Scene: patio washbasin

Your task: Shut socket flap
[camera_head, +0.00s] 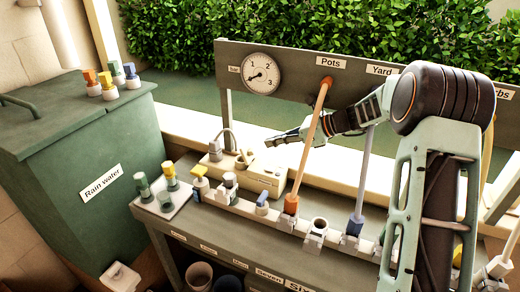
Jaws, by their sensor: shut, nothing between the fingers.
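My gripper (284,138) is shut and empty. It reaches in from the right, its tips pointing left above the cream box on the back of the bench, apart from the flap as far as I can tell. I cannot clearly make out the socket flap. A small pale box (120,276) low at the front of the green rain water chest may be the socket. Its top looks tilted, but it is too small to tell whether a flap stands open.
The rain water chest (90,145) stands left, with several coloured taps on top. A cream box (240,176) sits on the bench (265,240) behind a row of pale fittings. An orange pipe (308,145) and a grey pipe (364,170) stand upright near my arm. A dial (261,74) is behind.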

